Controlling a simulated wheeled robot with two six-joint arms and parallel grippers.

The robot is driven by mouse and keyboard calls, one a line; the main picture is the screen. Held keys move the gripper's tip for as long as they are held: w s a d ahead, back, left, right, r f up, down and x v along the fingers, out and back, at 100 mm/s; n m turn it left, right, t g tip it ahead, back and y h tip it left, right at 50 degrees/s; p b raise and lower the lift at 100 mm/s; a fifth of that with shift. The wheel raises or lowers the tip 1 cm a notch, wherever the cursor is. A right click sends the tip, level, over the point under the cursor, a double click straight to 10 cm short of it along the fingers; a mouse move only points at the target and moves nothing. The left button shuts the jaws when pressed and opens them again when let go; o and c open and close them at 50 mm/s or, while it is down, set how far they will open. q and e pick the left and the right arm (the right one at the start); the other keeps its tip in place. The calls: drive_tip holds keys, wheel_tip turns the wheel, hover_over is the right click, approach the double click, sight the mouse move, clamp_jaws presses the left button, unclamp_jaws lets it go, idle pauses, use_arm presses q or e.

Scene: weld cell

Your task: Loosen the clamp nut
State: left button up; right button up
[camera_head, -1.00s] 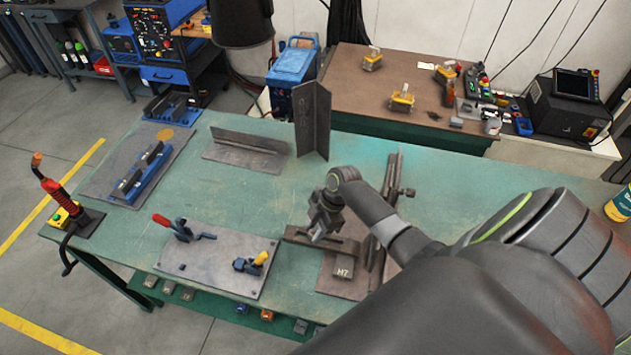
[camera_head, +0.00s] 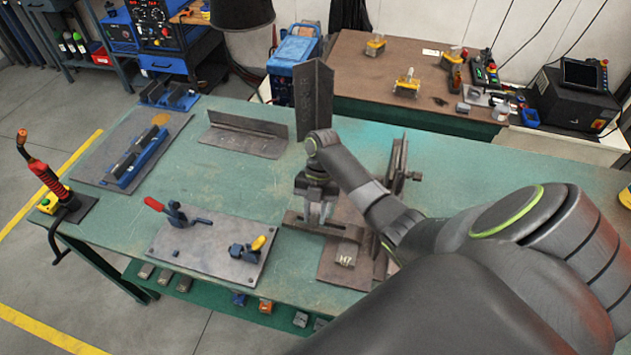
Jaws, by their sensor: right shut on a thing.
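My right gripper (camera_head: 316,212) points down over a steel clamp bar (camera_head: 345,231) at the near middle of the green welding table. Its fingers are shut at the bar's left part, on what appears to be the clamp nut; the nut itself is hidden between them. An upright steel piece (camera_head: 397,165) with a clamp screw (camera_head: 414,176) stands to the right, partly behind my right arm. My left gripper is not in view.
A plate with a red-handled toggle clamp (camera_head: 175,212) and a yellow-tipped clamp (camera_head: 247,248) lies left of my gripper. A welding torch (camera_head: 45,175) stands at the left edge. The green tabletop (camera_head: 225,180) has free room between.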

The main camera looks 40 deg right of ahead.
drive_tip(key=n+h, duration=0.1)
drive_tip(key=n, duration=0.2)
drive_tip(key=shift+w+g, duration=0.1)
drive_tip(key=shift+g, duration=0.3)
drive_tip(key=shift+n, duration=0.5)
drive_tip(key=o, duration=1)
drive_tip(key=shift+p+v, duration=5.55)
drive_tip(key=shift+v, duration=3.15)
drive_tip(key=shift+w+a+f, duration=0.1)
drive_tip(key=shift+a, duration=0.05)
